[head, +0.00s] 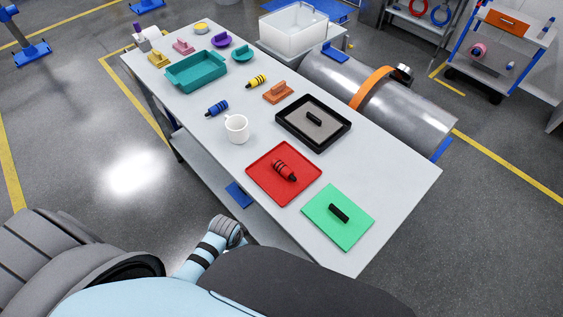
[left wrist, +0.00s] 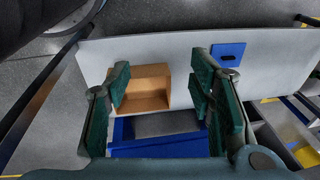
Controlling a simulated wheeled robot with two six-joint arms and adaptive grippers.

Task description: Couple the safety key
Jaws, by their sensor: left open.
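I cannot tell for sure which thing is the safety key. A red cylinder with black bands (head: 284,170) lies on a red tray (head: 262,180). A similar blue one (head: 217,108) and a yellow one (head: 257,81) lie farther back on the table. Black bar-shaped pieces lie on the green plate (head: 352,229) and in the black-rimmed grey tray (head: 294,107). My left gripper (left wrist: 160,65) is open in the left wrist view, with nothing visibly held between its green fingers. A tan box (left wrist: 144,98) shows beyond them. My right gripper is not in view.
The head view's table (head: 395,180) also carries a white mug (head: 237,129), a teal tray (head: 196,72) and an orange block (head: 278,92). Its right front corner is bare. The left wrist view shows a blue slotted plate (left wrist: 228,49) and a blue box (left wrist: 122,134) by the tan box.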

